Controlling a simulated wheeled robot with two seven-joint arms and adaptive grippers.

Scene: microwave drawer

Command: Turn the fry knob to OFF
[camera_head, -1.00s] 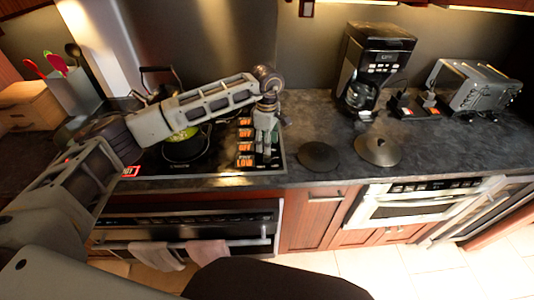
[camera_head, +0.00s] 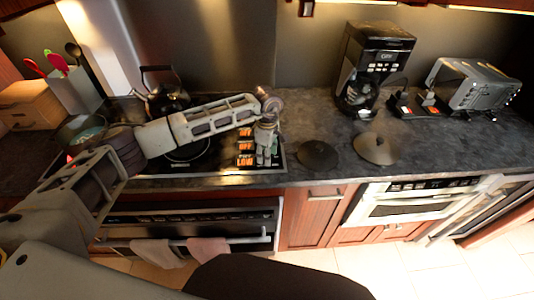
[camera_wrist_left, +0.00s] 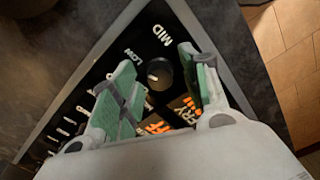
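A round dark knob (camera_wrist_left: 159,73) with a light pointer mark sits on the black control panel (camera_wrist_left: 90,99) in the left wrist view. White MID and LOW labels lie beside it. Orange lettering and a partly covered white label ending in "RY" show below it. My left gripper (camera_wrist_left: 158,58) is open, with one green-padded finger on each side of the knob. I cannot tell whether the pads touch it. In the head view my left gripper (camera_head: 266,148) points down over the right end of the cooktop (camera_head: 215,176), beside lit orange labels including LOW. It hides the knobs there. My right gripper is not in view.
A kettle (camera_head: 166,96) stands at the back of the cooktop, behind my left arm. Right of the cooktop lie two dark round lids (camera_head: 318,154) (camera_head: 378,148), with a coffee maker (camera_head: 372,65) and a toaster (camera_head: 474,86) behind. Some counter is bare.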

